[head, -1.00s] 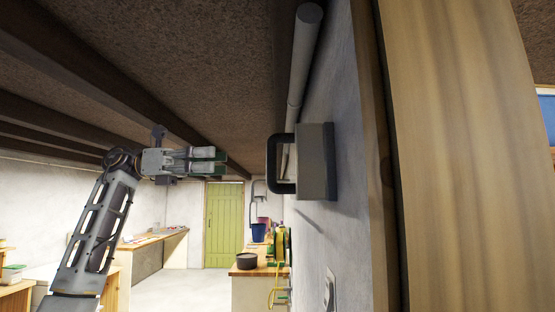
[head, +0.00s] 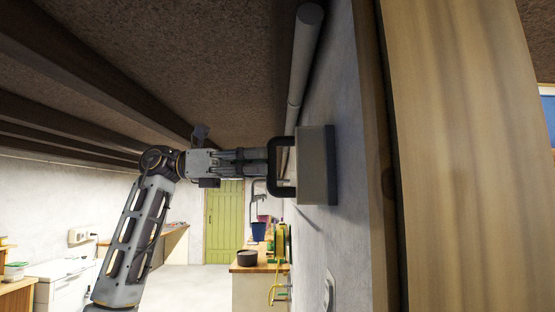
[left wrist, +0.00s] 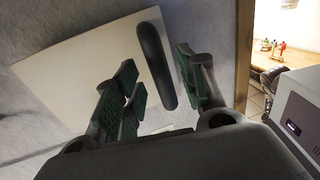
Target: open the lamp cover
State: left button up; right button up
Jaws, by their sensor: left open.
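The lamp cover (head: 315,165) is a grey box on the wall at right of centre in the head view, and it appears closed flat against the wall. Its dark handle (head: 273,165) is a C-shaped bar sticking out to the left. In the left wrist view the cover is a pale panel (left wrist: 75,65) and the handle (left wrist: 155,62) is a dark rounded bar. My left gripper (head: 262,162) is open at the handle. In the left wrist view its green-padded fingers stand on either side of the bar, with gaps visible. My right gripper is not in view.
A pipe (head: 304,50) runs along the wall above the cover. A wooden post (head: 465,150) stands close on the right. A workbench (head: 245,268) with a pot and a blue bucket is below, beyond the cover. A green door (head: 223,222) is at the back.

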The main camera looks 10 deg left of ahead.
aim_at(273, 181)
pick_arm(q)
jog(key=shift+d, duration=1.6)
grip_shut()
